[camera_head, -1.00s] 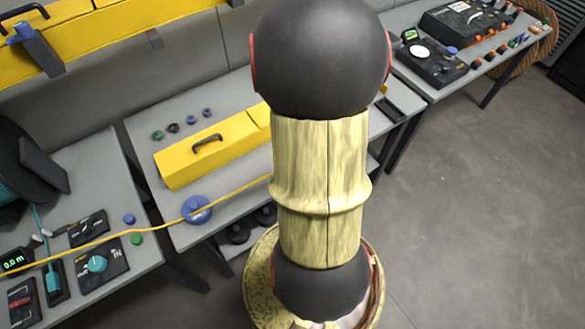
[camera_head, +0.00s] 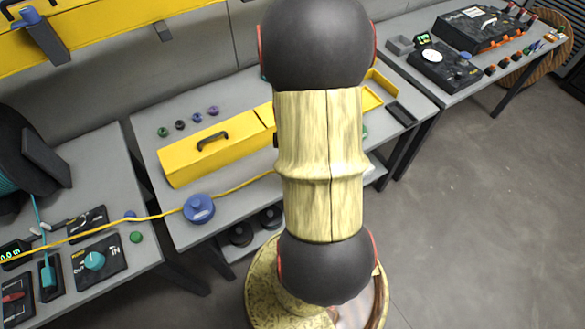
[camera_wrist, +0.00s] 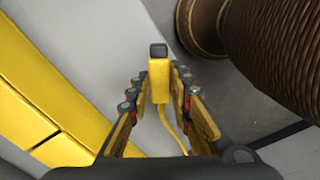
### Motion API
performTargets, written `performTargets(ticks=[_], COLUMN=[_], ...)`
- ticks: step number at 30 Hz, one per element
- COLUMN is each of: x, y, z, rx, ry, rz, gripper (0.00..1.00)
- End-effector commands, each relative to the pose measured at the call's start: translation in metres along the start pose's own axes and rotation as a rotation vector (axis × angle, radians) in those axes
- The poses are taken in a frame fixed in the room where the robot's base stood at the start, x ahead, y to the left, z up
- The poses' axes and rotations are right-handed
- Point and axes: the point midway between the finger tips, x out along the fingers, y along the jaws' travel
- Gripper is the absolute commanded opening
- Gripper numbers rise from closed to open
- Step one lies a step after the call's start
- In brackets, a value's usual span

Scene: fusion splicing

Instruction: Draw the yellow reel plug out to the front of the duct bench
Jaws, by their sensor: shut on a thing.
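In the wrist view, the yellow reel plug (camera_wrist: 159,82), a small block with a dark tip, is between the fingers of my gripper (camera_wrist: 160,100), which is shut on it. The yellow cable trails from the plug back between the fingers. In the head view, the yellow cable (camera_head: 140,220) runs from the left bench past a blue round piece (camera_head: 198,208) and disappears behind my arm. The duct bench (camera_head: 180,226) carries a long yellow duct (camera_head: 215,150) with a black handle. My arm hides the plug and gripper in the head view.
The left bench (camera_head: 90,155) holds a dark reel (camera_head: 25,150) and control boxes. The right bench holds black devices (camera_head: 445,65). Several small round pieces (camera_head: 190,120) sit behind the duct. A dark tray (camera_head: 400,112) lies at the duct bench's right end. Open floor (camera_head: 470,220) lies at right.

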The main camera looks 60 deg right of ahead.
Motion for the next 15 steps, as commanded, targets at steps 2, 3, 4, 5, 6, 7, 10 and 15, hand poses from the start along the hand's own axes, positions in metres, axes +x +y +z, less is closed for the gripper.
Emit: performTargets(ticks=[2, 3, 4, 5, 6, 7, 10, 15], x=[0.006, 0.008, 0.010, 0.011, 0.013, 0.015, 0.020, 0.028], y=[0.004, 0.006, 0.007, 0.008, 0.010, 0.011, 0.016, 0.023], z=[-0.002, -0.003, -0.004, -0.005, -0.006, -0.007, -0.009, -0.014], rx=[0.000, 0.000, 0.000, -0.001, -0.001, -0.001, -0.002, -0.001], ry=[0.000, 0.000, 0.000, 0.000, 0.000, 0.000, 0.000, 0.000], rz=[0.000, 0.000, 0.000, 0.000, 0.000, 0.000, 0.000, 0.000], gripper=[0.01, 0.01, 0.01, 0.01, 0.01, 0.01, 0.01, 0.01])
